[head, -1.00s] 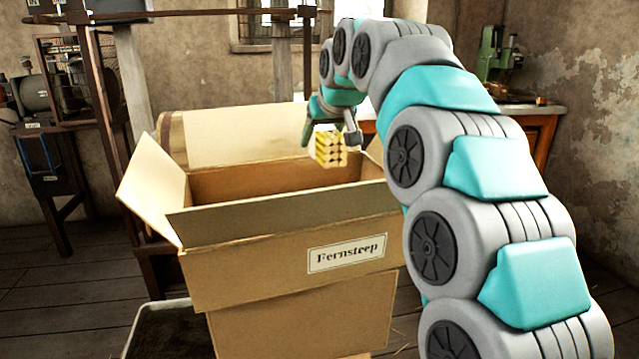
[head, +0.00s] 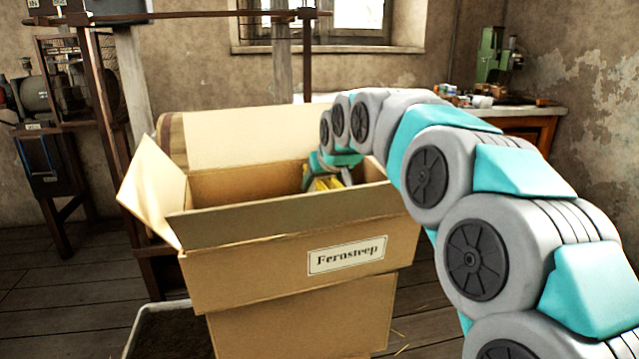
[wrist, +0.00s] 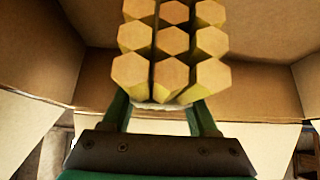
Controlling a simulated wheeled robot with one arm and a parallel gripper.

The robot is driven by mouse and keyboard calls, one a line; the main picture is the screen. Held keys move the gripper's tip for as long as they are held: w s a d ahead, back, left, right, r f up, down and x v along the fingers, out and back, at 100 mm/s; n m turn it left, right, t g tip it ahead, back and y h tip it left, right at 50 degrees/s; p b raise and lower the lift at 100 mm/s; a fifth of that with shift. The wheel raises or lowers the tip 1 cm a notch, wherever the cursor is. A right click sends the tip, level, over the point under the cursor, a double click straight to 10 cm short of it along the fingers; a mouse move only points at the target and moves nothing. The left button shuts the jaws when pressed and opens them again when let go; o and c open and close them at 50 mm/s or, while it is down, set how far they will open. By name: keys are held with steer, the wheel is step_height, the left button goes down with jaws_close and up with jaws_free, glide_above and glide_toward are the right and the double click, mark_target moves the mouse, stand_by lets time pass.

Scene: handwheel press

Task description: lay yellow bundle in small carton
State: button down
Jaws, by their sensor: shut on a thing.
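The carton (head: 230,277) stands open in the head view, flaps spread, with a label reading "Fernsteep" on its near side. My gripper (head: 322,184) reaches down into its right part, and the near flap hides its lower end. It is shut on the yellow bundle (head: 330,183), of which only the top shows in the head view. In the wrist view the yellow bundle (wrist: 172,50) is a block of several hexagonal sticks, end faces toward the camera, held in front of the gripper (wrist: 162,110). Brown carton walls surround it. I cannot tell whether it touches the carton floor.
The carton rests on another cardboard box (head: 300,315). A dark tray (head: 165,335) lies on the floor at lower left. A press frame (head: 100,130) stands behind left. A workbench (head: 535,112) with a green machine (head: 490,55) is at back right.

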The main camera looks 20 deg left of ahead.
steer(key=shift+f, duration=0.15)
steer(key=shift+f, duration=0.1)
steer(key=shift+f, duration=0.35)
steer(key=shift+f, duration=0.15)
steer(key=shift+c, duration=0.8)
jaws_free()
steer(key=shift+r, duration=0.35)
step_height(320, 180, up, 9)
glide_above(334, 187)
steer(key=shift+b, duration=0.45)
